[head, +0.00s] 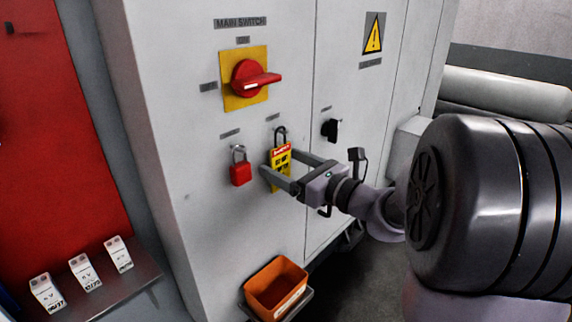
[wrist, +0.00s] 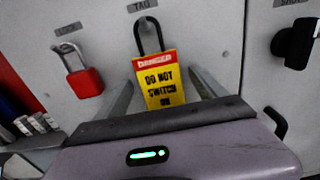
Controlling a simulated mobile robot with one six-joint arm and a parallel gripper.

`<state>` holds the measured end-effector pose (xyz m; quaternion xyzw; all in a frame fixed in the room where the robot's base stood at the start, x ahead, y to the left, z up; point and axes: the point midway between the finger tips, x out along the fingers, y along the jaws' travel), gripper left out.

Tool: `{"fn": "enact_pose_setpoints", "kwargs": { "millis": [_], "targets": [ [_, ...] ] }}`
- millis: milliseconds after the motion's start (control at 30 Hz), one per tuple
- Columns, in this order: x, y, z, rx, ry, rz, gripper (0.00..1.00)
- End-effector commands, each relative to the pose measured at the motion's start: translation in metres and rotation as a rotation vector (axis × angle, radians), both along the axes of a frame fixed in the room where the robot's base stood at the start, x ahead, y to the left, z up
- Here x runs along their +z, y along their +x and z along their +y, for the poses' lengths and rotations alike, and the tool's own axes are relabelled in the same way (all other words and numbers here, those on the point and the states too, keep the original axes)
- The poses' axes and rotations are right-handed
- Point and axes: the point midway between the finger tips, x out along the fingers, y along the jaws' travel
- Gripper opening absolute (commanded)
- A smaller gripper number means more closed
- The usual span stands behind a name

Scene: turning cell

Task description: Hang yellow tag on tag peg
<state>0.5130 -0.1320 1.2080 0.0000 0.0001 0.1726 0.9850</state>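The yellow tag (head: 281,155) has a red header and a black loop. It hangs upright against the grey cabinet front, and in the wrist view (wrist: 162,85) it reads "DO NOT SWITCH ON". Its loop (wrist: 149,35) reaches up to just below the label "TAG" (wrist: 142,6), where the tag peg (wrist: 142,23) shows only as a small stub at the loop's top. My gripper (head: 285,166) is open, with one finger on each side of the tag. In the wrist view, a gap shows between the tag and each finger.
A red padlock (head: 241,172) hangs left of the tag. A red rotary switch (head: 249,79) on a yellow plate is above, and a black knob (head: 330,129) is to the right. An orange bin (head: 276,288) sits low on the cabinet. A shelf (head: 100,287) with white blocks is at lower left.

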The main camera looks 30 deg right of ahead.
Motion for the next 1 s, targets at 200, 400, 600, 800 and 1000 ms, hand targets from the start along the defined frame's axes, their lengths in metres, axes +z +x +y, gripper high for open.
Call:
{"fn": "enact_pose_setpoints", "kwargs": {
  "millis": [200,400,600,800,1000],
  "targets": [
    [0.0,-0.003,-0.002,-0.001,0.0,0.001,0.81],
    [0.002,-0.044,-0.018,-0.007,0.001,0.001,0.81],
    [0.002,-0.108,-0.041,-0.008,0.002,0.002,0.81],
    [0.001,-0.151,-0.056,-0.005,0.002,0.001,0.81],
    [0.0,-0.164,-0.059,-0.001,0.001,0.0,0.81]
  ]
}}
